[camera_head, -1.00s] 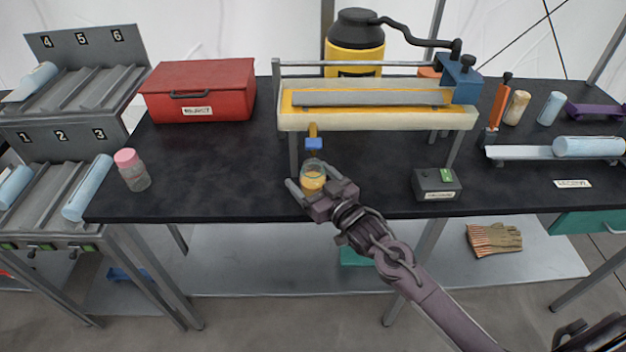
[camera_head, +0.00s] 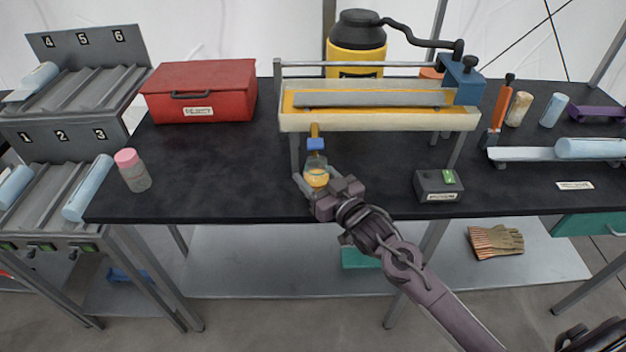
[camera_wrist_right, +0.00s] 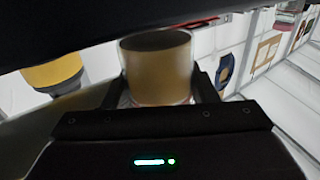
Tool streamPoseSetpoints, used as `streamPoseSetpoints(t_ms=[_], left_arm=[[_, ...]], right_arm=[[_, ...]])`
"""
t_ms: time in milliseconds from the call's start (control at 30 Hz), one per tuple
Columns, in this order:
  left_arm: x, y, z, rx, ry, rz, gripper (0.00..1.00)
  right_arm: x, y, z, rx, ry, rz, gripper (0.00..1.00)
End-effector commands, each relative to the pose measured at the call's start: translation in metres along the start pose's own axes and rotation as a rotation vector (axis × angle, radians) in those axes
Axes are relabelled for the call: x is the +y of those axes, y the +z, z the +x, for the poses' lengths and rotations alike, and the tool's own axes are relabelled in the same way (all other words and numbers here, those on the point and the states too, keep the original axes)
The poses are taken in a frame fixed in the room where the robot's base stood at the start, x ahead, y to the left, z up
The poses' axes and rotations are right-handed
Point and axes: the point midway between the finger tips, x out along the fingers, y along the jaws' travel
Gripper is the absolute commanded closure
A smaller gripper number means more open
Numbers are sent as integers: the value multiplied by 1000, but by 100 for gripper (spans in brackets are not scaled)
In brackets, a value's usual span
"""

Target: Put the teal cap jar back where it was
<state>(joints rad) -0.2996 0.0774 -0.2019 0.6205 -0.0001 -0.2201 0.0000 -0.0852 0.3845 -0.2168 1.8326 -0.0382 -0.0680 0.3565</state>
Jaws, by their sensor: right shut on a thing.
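My right gripper (camera_head: 314,186) is shut on a clear jar (camera_head: 317,176) with amber contents. The jar is upright just below the blue valve (camera_head: 316,144) at the front of the trough. I cannot tell whether its base touches the table. A faint bluish tint shows at its upper part, but I cannot make out a teal cap. In the right wrist view the jar (camera_wrist_right: 158,68) is a tan cylinder between the fingers. A pink-capped jar (camera_head: 133,170) stands at the table's left. My left gripper is not in view.
The yellow-lined trough (camera_head: 375,118) stands on legs behind the jar. A grey box with a green button (camera_head: 438,185) stands to the right, and a red box (camera_head: 200,90) at the back left. The black tabletop (camera_head: 225,175) is clear between the two jars.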

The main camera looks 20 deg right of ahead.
Motion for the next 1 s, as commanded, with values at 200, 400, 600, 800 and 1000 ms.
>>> streamPoseSetpoints(t_ms=[200,400,600,800,1000], left_arm=[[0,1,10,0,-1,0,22],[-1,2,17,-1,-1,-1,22],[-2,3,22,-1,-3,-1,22],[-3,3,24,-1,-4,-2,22],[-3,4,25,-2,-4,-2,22]], right_arm=[[-2,5,-50,-8,-3,-1,77],[-2,5,-97,-9,-3,0,77],[-1,4,-136,-7,-2,1,77],[-1,3,-161,-6,-1,1,77],[-1,2,-171,-4,-2,0,77]])
